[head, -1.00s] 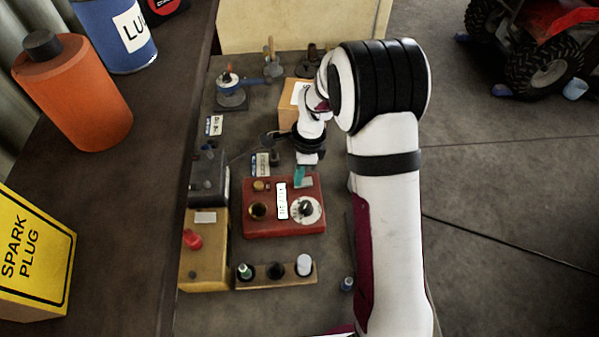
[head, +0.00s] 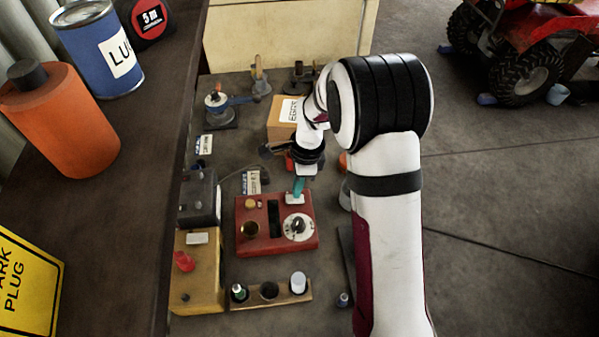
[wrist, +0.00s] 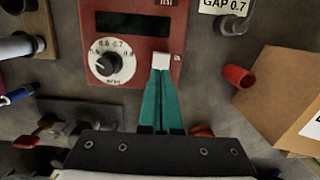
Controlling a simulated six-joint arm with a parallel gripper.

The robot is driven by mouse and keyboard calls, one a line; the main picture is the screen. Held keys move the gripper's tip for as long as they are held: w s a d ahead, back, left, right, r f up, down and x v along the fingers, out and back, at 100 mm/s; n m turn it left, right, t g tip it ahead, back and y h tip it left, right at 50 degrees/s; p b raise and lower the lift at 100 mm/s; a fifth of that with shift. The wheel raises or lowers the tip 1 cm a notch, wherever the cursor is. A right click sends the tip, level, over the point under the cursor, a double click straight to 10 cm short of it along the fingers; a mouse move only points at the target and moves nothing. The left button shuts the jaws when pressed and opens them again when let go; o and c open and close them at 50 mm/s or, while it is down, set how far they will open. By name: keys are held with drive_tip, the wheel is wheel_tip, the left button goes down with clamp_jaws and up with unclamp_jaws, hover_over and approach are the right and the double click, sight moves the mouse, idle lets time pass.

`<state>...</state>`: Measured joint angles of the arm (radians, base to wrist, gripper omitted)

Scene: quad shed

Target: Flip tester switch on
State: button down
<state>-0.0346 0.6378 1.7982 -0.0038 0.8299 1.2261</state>
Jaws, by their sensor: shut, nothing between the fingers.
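The tester is a red box (head: 275,241) on the bench in the head view, with a dial (head: 298,226), a dark display strip (head: 274,218) and a brass socket. In the wrist view the red box (wrist: 150,73) shows at the top, with its dial (wrist: 108,63) and dark display (wrist: 133,23). A small pale switch-like piece (wrist: 161,61) sits at the box's near edge. My gripper (wrist: 161,72) has teal fingers, shut together and empty, with tips at this pale piece. I cannot tell whether they touch it. In the head view my gripper (head: 298,188) is above the tester's far edge.
A dark grey box (head: 197,200) and a yellow box (head: 200,270) stand left of the tester. A wooden holder (head: 253,301) with small containers lies in front. A cardboard box (head: 284,128) is behind. A red cup (wrist: 238,76) is right of my fingers in the wrist view.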

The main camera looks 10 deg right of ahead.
wheel_tip(320, 180, up, 12)
drive_tip(key=d, duration=0.1)
drive_tip(key=shift+d+r, duration=0.2)
drive_tip(key=shift+d, duration=0.15)
approach(304, 200)
drive_tip(key=a+f, duration=0.1)
drive_tip(key=f, duration=0.1)
drive_tip(key=a+f, duration=0.3)
drive_tip(key=f, duration=0.1)
drive_tip(key=shift+w+a+f, duration=0.15)
drive_tip(key=shift+w+a, duration=0.05)
drive_tip(key=shift+w, duration=0.1)
drive_tip(key=shift+a+f, duration=0.1)
drive_tip(key=shift+f, duration=0.1)
idle(0.3)
